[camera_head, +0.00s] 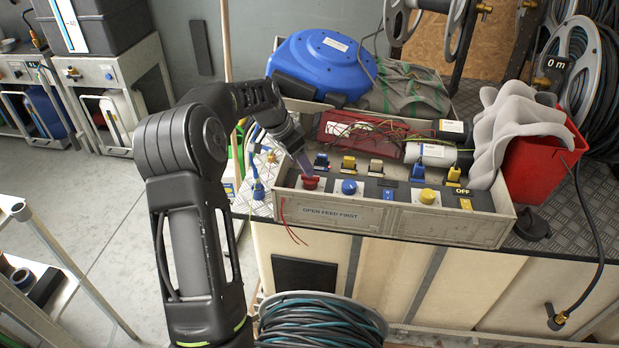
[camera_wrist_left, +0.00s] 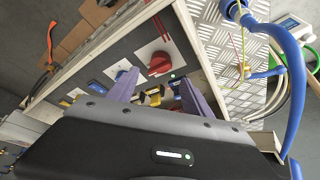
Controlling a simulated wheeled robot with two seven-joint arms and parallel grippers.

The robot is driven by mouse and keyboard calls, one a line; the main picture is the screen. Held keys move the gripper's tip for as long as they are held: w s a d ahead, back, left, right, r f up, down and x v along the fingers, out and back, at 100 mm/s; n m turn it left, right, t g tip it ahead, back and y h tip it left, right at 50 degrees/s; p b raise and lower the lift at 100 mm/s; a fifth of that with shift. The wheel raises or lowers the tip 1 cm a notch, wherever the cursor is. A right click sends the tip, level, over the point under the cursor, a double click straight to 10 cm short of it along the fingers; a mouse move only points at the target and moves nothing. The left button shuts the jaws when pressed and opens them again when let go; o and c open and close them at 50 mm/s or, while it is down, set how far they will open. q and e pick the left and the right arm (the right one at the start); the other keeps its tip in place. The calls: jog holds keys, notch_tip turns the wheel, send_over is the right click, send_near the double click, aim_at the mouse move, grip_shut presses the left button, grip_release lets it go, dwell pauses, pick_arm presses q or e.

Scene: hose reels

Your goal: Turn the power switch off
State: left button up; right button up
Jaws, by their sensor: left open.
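A grey control box (camera_head: 345,212) with a plate reading "OPEN FEED FIRST" stands on the bench. Its panel carries a red knob (camera_head: 311,182), a blue knob (camera_head: 349,187), a yellow knob (camera_head: 427,196) and several toggle levers. An "OFF" label (camera_head: 454,184) marks the right end; which control is the power switch I cannot tell. My left gripper (camera_head: 302,160) is above the box's left end, by the red knob. In the left wrist view its fingers (camera_wrist_left: 158,91) are apart with nothing held, and the red knob (camera_wrist_left: 160,62) shows just beyond them. My right gripper is not in view.
A blue hose reel (camera_head: 325,62), a red tray with wires (camera_head: 362,135) and white cylinders crowd behind the panel. A blue hose (camera_wrist_left: 290,75) hangs beside the box in the left wrist view.

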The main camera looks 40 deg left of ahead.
aim_at(310, 181)
pick_arm(q)
jog(key=shift+p+x, duration=0.45)
jog(key=shift+x, duration=3.45)
jog(key=shift+c, duration=0.3)
jog(key=shift+w, duration=0.1)
grip_shut()
